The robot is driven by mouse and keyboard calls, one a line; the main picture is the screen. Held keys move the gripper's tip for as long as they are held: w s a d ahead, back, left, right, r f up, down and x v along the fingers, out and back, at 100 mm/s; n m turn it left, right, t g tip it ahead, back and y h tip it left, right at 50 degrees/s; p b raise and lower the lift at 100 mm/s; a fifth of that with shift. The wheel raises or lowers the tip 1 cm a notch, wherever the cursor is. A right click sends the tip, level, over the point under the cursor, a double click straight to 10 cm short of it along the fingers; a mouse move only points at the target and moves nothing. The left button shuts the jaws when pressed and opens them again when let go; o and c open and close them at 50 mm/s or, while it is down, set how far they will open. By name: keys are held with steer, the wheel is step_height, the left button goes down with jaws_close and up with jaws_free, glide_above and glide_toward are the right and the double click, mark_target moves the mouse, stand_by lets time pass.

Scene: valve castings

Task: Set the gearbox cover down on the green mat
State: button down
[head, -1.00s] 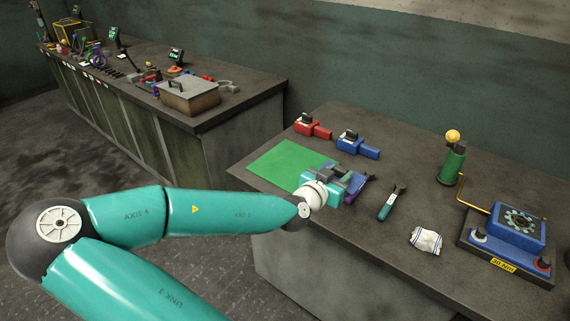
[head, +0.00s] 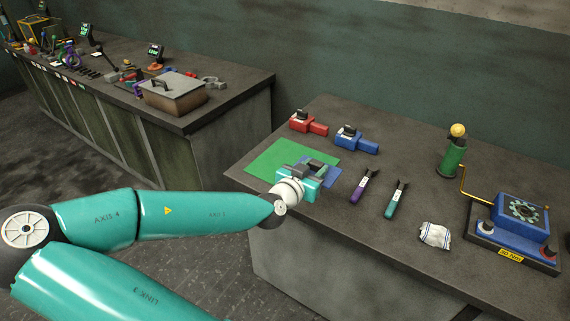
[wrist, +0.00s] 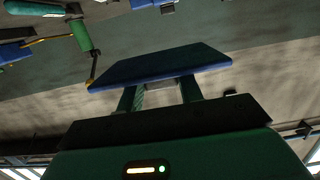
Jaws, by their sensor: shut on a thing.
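The gearbox cover looks to be a flat blue plate (head: 333,178), partly hidden behind my gripper (head: 318,167) in the head view. In the wrist view, the plate (wrist: 160,66) spans the space in front of my gripper (wrist: 160,91), whose two fingers are shut on it. The green mat (head: 272,160) lies flat at the left end of the near bench. My gripper and the plate are at the mat's right-hand edge in the head view, overlapping part of it. I cannot tell how high the plate is above the bench.
A purple-handled tool (head: 362,186) and a teal-handled one (head: 396,199) lie to the right.

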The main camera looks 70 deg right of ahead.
steer(key=w+d+f, duration=0.2)
steer(key=w, duration=0.1)
steer(key=w+d+f, duration=0.5)
steer(key=w+f, duration=0.1)
steer(key=shift+w+d+f, duration=0.2)
steer(key=shift+w+d, duration=0.05)
steer(key=shift+w, duration=0.05)
steer(key=shift+w+d+f, duration=0.35)
steer(key=shift+w+f, duration=0.15)
steer(key=shift+f, duration=1.75)
steer(key=shift+f, duration=0.1)
steer(key=c, duration=0.9)
jaws_free()
steer(key=shift+f, duration=0.1)
